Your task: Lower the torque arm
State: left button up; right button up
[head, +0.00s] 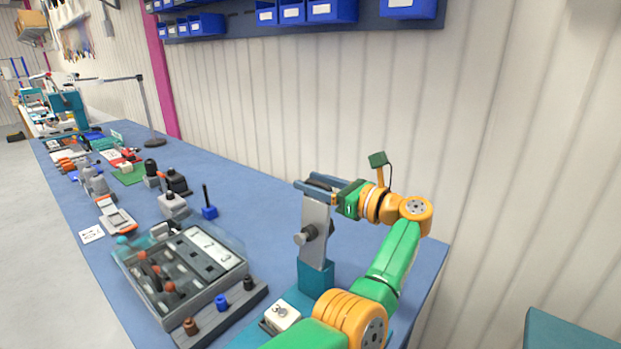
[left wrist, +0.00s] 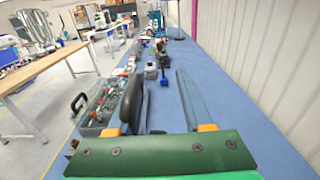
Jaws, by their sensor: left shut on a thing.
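The torque arm (head: 315,225) appears to be the flat grey bar standing nearly upright on a teal block (head: 316,277), with a round grey knob (head: 305,235) on its side. My left gripper (head: 318,184) is at the top of the bar and shut on its upper end. In the left wrist view a dark rounded piece (left wrist: 132,100) shows beside the left finger, and the right finger (left wrist: 190,100) stands to its right. The exact contact is partly hidden. My right gripper is not in view.
A clear-lidded grey case (head: 185,265) with numbered slots lies left of the bar. A small white box (head: 282,315) is in front of the teal block. Several tools and fixtures line the blue bench (head: 255,215). The ribbed wall (head: 300,100) runs close behind.

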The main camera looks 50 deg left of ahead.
pick_arm(q)
jog(key=shift+s+d+r+b, duration=0.15)
jog(key=shift+s+r+b, duration=0.1)
jog(key=shift+b, duration=0.05)
jog(key=shift+d, duration=0.55)
jog(key=d, duration=0.6)
pick_arm(e)
jog(key=shift+s, duration=0.25)
pick_arm(q)
jog(key=shift+r, duration=0.15)
